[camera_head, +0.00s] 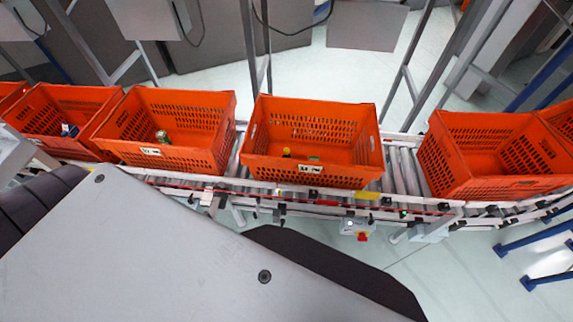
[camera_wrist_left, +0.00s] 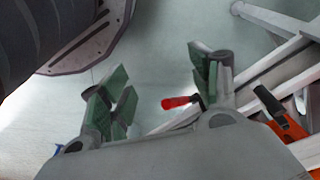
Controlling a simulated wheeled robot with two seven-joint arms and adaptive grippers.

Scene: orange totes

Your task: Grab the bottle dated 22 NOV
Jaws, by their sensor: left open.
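Orange totes stand in a row on a roller conveyor in the head view. The middle tote (camera_head: 262,168) holds a small dark bottle with a yellowish top (camera_head: 286,152), mostly hidden by the tote's front wall, and something green beside it. The tote to its left (camera_head: 205,160) holds a small greenish can-like item (camera_head: 162,136). A white label (camera_head: 310,169) is on the middle tote's front, too small to read; I cannot tell which item reads 22 NOV. My left gripper (camera_wrist_left: 160,88) is open and empty in the left wrist view, above the floor. My right gripper is not in view.
Another tote (camera_head: 90,150) at far left holds a small blue-and-white item (camera_head: 69,130). The right tote (camera_head: 470,180) shows no item. Metal posts rise behind the conveyor (camera_head: 402,165). A red-handled part (camera_wrist_left: 178,102) shows beyond my left fingers.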

